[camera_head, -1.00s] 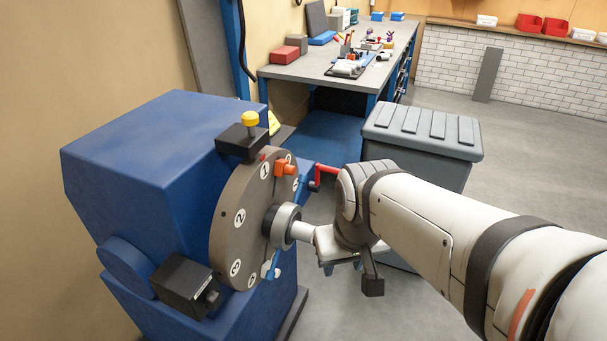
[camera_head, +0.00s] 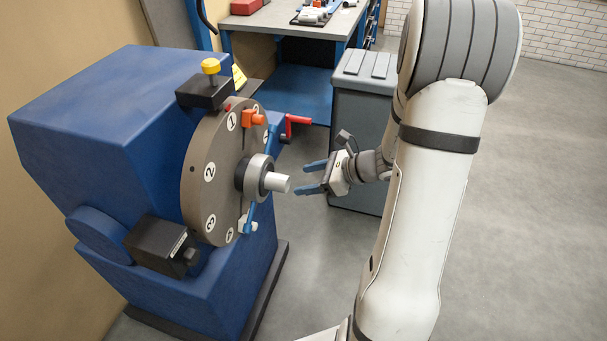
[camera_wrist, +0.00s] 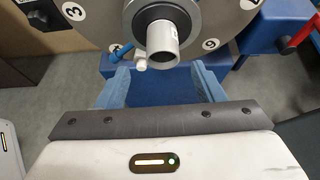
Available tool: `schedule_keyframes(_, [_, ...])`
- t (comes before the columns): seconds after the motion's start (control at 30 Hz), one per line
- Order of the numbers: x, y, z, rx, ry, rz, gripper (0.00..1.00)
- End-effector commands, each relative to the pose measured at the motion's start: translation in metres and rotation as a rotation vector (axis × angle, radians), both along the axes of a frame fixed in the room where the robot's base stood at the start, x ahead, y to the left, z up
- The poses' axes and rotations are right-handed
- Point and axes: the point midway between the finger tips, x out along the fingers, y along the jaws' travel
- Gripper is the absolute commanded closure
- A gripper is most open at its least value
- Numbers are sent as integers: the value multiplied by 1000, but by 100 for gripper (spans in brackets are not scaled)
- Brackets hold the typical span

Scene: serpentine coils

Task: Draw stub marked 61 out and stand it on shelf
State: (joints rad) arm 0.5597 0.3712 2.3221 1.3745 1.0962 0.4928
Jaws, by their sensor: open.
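A pale, short round stub (camera_head: 275,183) sticks out of the grey collar (camera_head: 258,176) at the middle of the brown numbered disc (camera_head: 207,192). It also shows in the wrist view (camera_wrist: 162,45), end toward me and open like a tube. A small dark mark is on its side, but I cannot read 61. My gripper (camera_head: 303,178) is open and empty, its blue fingers pointing at the disc, a little apart from the stub's end. In the wrist view my gripper (camera_wrist: 162,77) has its fingers spread below the stub. I cannot tell which surface is the shelf.
The disc is on a blue machine (camera_head: 95,125) with an orange clamp (camera_head: 254,118), a red handle (camera_head: 296,122), a yellow knob (camera_head: 211,66) and a black block (camera_head: 158,243). A grey bin (camera_head: 358,115) and a workbench (camera_head: 290,20) stand behind. Floor at right is clear.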

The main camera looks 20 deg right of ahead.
Motion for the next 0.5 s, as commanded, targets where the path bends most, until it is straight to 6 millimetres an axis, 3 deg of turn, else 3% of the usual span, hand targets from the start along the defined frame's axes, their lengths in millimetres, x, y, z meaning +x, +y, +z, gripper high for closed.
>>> schedule_keyframes(0.13, [10, 6, -12, 19, 9, -26, 38])
schedule_keyframes(0.5, [42, 52, -43, 15, 6, -23, 38])
